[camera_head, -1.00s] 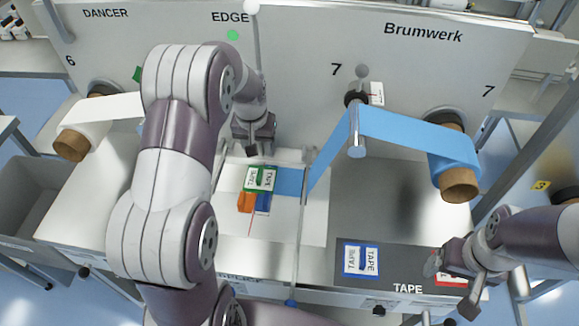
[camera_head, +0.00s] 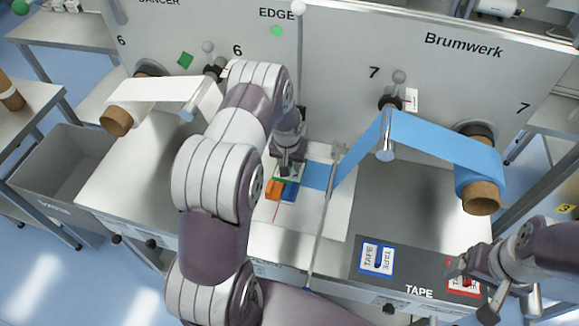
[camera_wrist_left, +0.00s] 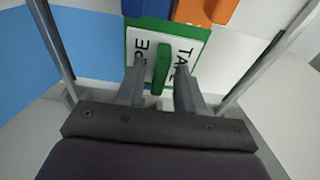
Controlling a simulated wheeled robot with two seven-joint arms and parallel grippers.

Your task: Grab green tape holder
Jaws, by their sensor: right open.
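The green tape holder (camera_head: 279,171) lies on the splice table, mostly hidden under my left gripper (camera_head: 290,166) in the head view. In the left wrist view the holder (camera_wrist_left: 205,48) shows its green rim, white TAPE label and upright green handle (camera_wrist_left: 162,62). My left gripper (camera_wrist_left: 160,80) is open there, with one finger on each side of the handle and gaps showing. My right gripper (camera_head: 472,284) is open at the lower right, over the red tape holder (camera_head: 464,291).
An orange block (camera_head: 273,189) and a blue block (camera_head: 291,191) sit beside the green holder. A blue web (camera_head: 440,140) and a vertical rod (camera_head: 325,215) stand close on the right. A blue tape holder (camera_head: 377,257) lies on the dark TAPE area.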

